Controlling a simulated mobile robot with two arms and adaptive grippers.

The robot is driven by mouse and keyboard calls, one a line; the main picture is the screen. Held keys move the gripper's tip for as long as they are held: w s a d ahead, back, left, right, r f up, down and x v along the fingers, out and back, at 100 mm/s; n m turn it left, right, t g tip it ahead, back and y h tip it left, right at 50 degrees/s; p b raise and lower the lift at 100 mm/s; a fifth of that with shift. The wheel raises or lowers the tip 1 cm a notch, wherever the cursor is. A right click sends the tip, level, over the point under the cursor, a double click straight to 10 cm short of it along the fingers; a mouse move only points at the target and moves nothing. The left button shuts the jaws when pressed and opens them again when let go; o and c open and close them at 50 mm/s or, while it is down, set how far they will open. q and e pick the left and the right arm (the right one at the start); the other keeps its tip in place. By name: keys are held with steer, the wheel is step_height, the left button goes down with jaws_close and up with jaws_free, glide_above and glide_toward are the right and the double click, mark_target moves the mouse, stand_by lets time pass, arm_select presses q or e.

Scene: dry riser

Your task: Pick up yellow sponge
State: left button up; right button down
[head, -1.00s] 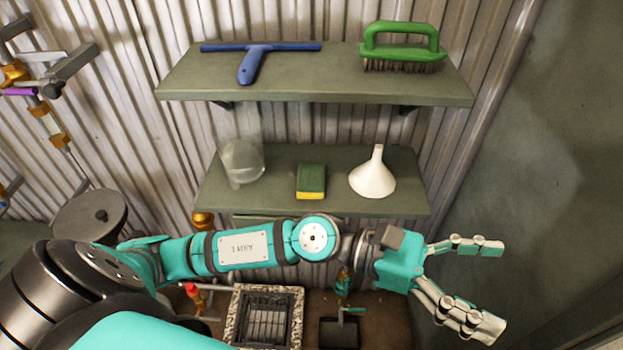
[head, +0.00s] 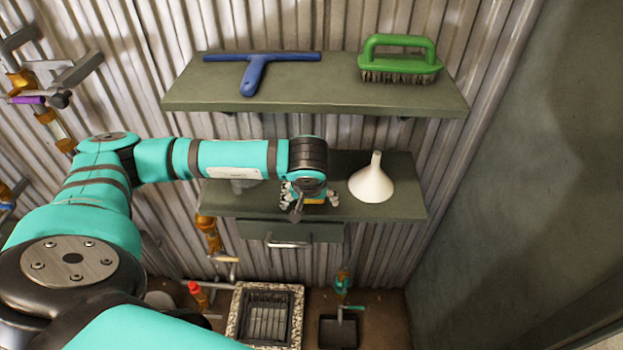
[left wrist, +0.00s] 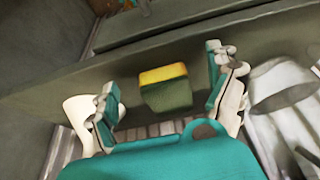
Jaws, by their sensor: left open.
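The sponge (left wrist: 165,88), yellow on one part and dark green on the other, lies on the lower shelf (left wrist: 50,105). In the left wrist view it sits between the two spread fingers of my left gripper (left wrist: 163,75), with a gap on each side. In the head view my left gripper (head: 310,197) is at the lower shelf, over the sponge's spot. The wrist and fingers there hide most of the sponge. My left gripper is open and empty. My right gripper is not in view.
A white funnel (head: 371,180) stands right of the gripper on the lower shelf. A clear container (left wrist: 283,84) stands on the other side, mostly behind my arm in the head view. The upper shelf (head: 310,100) above holds a blue squeegee (head: 255,70) and a green brush (head: 400,62).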

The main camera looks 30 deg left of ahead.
arm_select(q)
steer(key=shift+w+a, duration=0.35)
steer(key=shift+w, duration=0.25)
steer(key=w+p, duration=0.1)
steer(key=w+a+p, duration=0.2)
steer(key=w, duration=0.1)
steer(key=shift+a+r, duration=0.15)
steer(key=shift+a, duration=0.1)
steer(key=shift+w+f+p, duration=0.1)
steer(key=shift+f+p, duration=0.2)
steer(key=shift+f, duration=0.05)
steer(key=shift+w+a+f, duration=0.1)
steer(key=shift+f, duration=0.3)
steer(key=shift+f+b, duration=0.25)
steer(key=shift+b, duration=0.25)
steer(key=c, duration=0.8)
